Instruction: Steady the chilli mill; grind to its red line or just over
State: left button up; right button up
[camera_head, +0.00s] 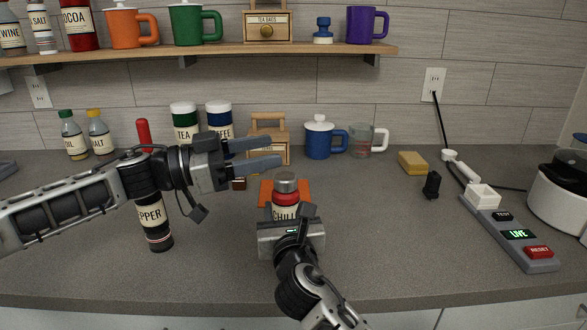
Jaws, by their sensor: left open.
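The chilli mill (287,199) stands upright near the middle of the counter, with a red body, a grey cap and a partly covered label. My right gripper (291,238) is right in front of its lower part. Its fingers are hidden, so I cannot tell whether they close on the mill. My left gripper (273,151) is open and empty, with two blue-grey fingers above and to the left of the mill's cap. No red line can be made out on the mill.
An orange mat (266,187) shows by the mill. A pepper container (158,236) stands partly behind my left arm. Jars, a wooden box and mugs line the wall. A power strip (517,236) lies at right. The counter between mill and strip is clear.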

aim_at(295, 179)
pick_arm(q)
jog(key=s+a+f+n+t+y, duration=0.2)
jog(key=s+a+f+n+t, duration=0.15)
jog(key=f, duration=0.25)
jog(key=shift+m, duration=0.25)
jog(key=x, duration=1.1)
jog(key=shift+w+a+f, duration=0.2)
jog(key=shift+w+f, duration=0.05)
jog(key=shift+w, duration=0.15)
jog(key=c, duration=1)
